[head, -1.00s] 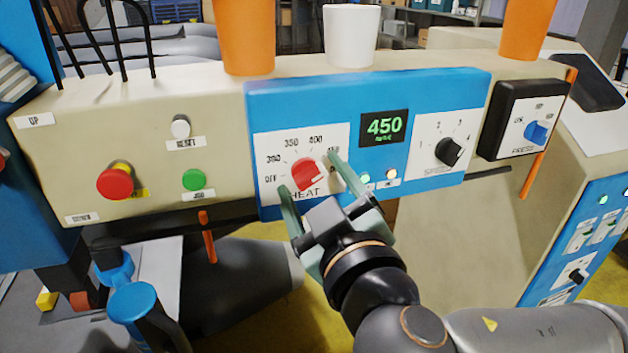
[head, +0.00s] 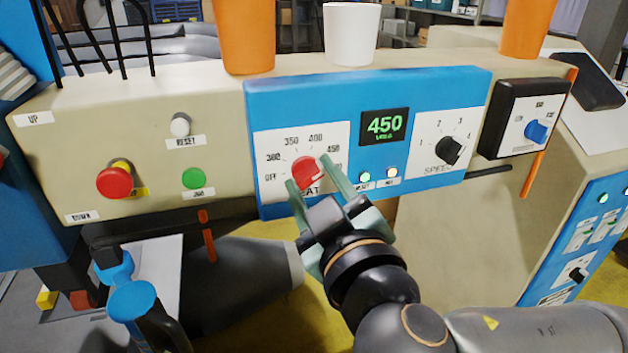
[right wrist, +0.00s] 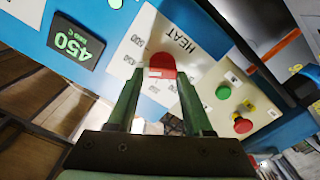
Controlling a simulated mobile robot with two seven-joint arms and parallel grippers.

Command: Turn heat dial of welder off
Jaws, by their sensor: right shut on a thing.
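The red heat dial (head: 306,172) sits on a white scale plate on the welder's blue control panel (head: 300,105). The scale runs from OFF at left through 300, 350, 400 and 450. The green display (head: 384,126) reads 450. My right gripper (head: 314,178) has its two green fingers on either side of the dial, shut on it. In the right wrist view the red dial (right wrist: 161,66) shows between the fingertips (right wrist: 157,82). The fingers cover part of the HEAT label. My left gripper is not in view.
The black speed dial (head: 449,150) is to the right, with two small lights between. A blue press dial (head: 537,131) is farther right. Red (head: 114,183) and green (head: 194,179) buttons are at left. Orange (head: 245,35) and white (head: 351,35) cylinders stand above the panel.

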